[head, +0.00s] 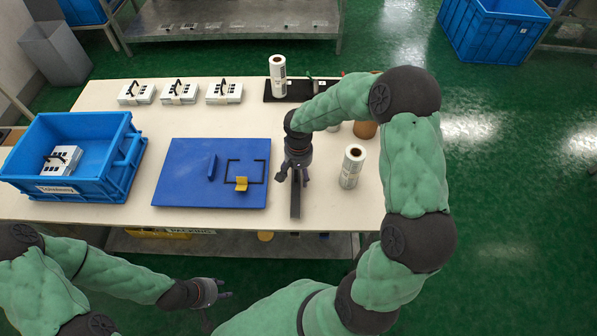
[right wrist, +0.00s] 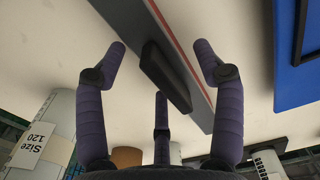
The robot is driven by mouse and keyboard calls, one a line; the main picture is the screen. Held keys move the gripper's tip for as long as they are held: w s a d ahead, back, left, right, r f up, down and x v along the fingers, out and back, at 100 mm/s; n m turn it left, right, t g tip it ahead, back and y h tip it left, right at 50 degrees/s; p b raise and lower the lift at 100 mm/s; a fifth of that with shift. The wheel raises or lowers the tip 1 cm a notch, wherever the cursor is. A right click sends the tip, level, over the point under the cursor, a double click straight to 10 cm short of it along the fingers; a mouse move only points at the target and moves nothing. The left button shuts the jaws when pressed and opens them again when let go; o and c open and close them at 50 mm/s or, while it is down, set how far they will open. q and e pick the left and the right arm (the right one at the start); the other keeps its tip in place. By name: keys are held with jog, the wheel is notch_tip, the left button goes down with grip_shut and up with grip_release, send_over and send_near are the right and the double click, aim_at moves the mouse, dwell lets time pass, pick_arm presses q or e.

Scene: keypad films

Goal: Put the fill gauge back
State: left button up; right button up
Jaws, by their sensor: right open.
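A long grey bar (head: 296,206) with a dark raised block like a handle lies on the table near its front edge; I take it to be the fill gauge. In the right wrist view the grey bar (right wrist: 133,18) has a red line along it, and its dark block (right wrist: 166,76) shows between my fingers. My right gripper (head: 293,177) is open just above the bar, its fingers around the block's sides and apparently not touching it. My left gripper (head: 222,291) is open and empty, in front of the table. The right gripper hides part of the bar.
Left of the bar lies a blue board (head: 190,185) with a yellow piece (head: 241,184). A labelled blue crate (head: 107,180) holds a white keypad unit (head: 62,160). A film roll (head: 352,167) stands right of the bar. Several keypad units (head: 180,92) and a dark mat (head: 272,96) are behind.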

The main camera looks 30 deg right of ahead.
notch_tip(320, 180, up, 12)
jog(key=p, duration=0.4)
